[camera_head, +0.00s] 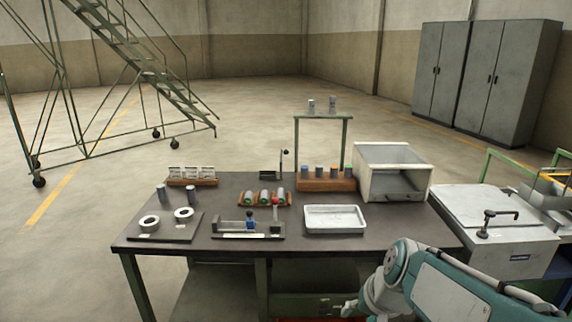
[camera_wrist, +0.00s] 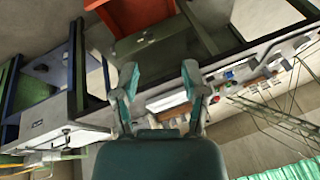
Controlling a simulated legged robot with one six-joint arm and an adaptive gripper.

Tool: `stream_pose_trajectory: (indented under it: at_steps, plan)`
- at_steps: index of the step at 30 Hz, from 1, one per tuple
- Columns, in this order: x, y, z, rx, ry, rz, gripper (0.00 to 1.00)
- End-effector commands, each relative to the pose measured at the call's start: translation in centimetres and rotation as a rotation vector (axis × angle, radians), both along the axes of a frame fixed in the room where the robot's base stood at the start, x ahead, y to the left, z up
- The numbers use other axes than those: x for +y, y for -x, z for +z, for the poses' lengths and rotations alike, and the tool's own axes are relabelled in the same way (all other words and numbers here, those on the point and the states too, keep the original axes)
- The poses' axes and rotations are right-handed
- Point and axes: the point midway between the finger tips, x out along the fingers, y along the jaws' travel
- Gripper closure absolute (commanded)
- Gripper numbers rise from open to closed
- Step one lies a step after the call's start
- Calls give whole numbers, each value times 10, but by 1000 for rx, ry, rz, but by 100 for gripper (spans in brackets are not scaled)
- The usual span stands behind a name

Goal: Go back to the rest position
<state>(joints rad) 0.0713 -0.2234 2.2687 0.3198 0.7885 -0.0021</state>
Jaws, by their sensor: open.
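My arm reaches in from the lower right of the head view, folded low in front of the dark workbench (camera_head: 330,246). My gripper (camera_wrist: 160,76) shows in the wrist view with its two fingers spread apart and nothing between them. In the head view, a fingertip shows at the bottom edge, just before the bench front; the rest of the gripper is hidden or cut off. The wrist view is strongly tilted, with the bench and its items beyond the fingers. The gripper appears to touch nothing.
The bench holds a white tray (camera_head: 335,219), an open grey box (camera_head: 394,172), a wooden block with cylinders (camera_head: 328,183) and a plate with rings (camera_head: 160,231). A white chest (camera_head: 490,214) stands right. An orange-red bin (camera_wrist: 138,14) shows in the wrist view.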

Motion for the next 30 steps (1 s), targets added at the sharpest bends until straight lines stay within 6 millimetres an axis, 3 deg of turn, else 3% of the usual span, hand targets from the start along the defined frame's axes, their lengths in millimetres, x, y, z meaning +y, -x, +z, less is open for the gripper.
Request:
stream_pose_trajectory:
  at_steps: [3,9,15,30]
  plan:
    - [-1,32,18,-47,68,56,43]
    - [-7,83,34,-113,185,133,43]
    - [-15,118,40,-161,279,179,43]
    - [-17,126,40,-171,303,189,43]
